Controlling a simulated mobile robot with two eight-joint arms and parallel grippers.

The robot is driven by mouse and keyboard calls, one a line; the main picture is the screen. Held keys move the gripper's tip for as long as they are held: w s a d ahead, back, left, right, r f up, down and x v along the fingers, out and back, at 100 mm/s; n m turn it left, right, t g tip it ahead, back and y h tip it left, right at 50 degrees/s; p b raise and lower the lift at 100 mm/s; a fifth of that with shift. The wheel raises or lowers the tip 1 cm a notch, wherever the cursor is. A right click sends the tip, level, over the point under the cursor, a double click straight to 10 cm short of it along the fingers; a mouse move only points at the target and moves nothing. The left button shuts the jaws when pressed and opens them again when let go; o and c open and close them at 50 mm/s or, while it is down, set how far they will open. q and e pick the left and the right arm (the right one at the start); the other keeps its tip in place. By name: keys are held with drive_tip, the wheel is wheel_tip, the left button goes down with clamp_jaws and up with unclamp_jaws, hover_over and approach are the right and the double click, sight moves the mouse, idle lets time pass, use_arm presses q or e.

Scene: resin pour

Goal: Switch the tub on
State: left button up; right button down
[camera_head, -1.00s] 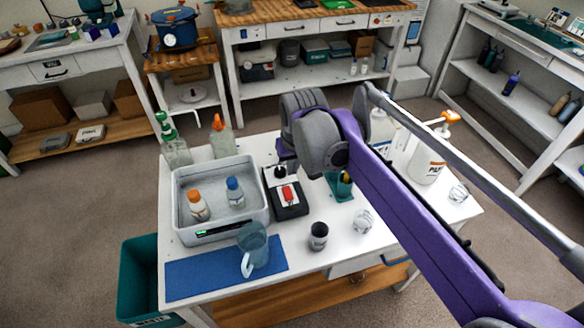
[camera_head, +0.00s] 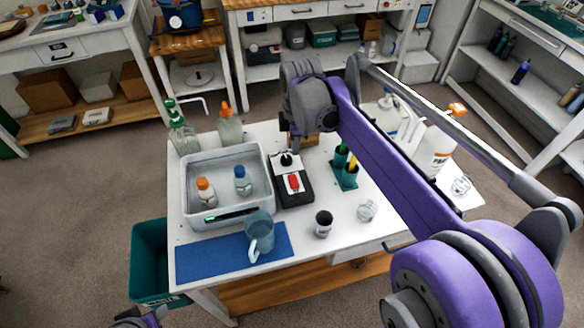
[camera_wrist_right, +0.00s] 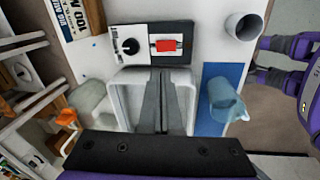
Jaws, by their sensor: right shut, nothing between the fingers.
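The tub (camera_head: 186,210) is a pale grey open basin on the white table, with a small green lit display on its front. It also shows in the wrist view (camera_wrist_right: 189,104). A black and white control box (camera_head: 278,178) with a dark knob (camera_head: 287,160) and a red switch (camera_head: 294,182) stands just right of the tub. In the wrist view the red switch (camera_wrist_right: 167,45) lies beyond my fingertips. My right gripper (camera_wrist_right: 163,74) is shut and empty, above the tub and box.
Inside the tub stand an orange-capped bottle (camera_head: 205,191) and a blue-capped bottle (camera_head: 242,181). A jug (camera_head: 259,232) stands on the blue mat (camera_head: 205,258). A dark-mouthed cup (camera_head: 323,224) and green holder (camera_head: 345,175) are right of the box. Spray bottles stand behind the tub.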

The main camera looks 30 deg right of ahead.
sight(292, 177)
drive_tip(key=shift+w+n, duration=0.15)
drive_tip(key=shift+n, duration=0.75)
drive_tip(key=f, duration=0.4)
drive_tip(key=w+f, duration=0.1)
drive_tip(key=f, duration=0.4)
drive_tip(key=w+f, duration=0.1)
drive_tip(key=f, duration=0.3)
drive_tip(key=shift+d+f+b, duration=0.25)
drive_tip(key=shift+f+b, duration=0.05)
drive_tip(key=shift+f, duration=0.1)
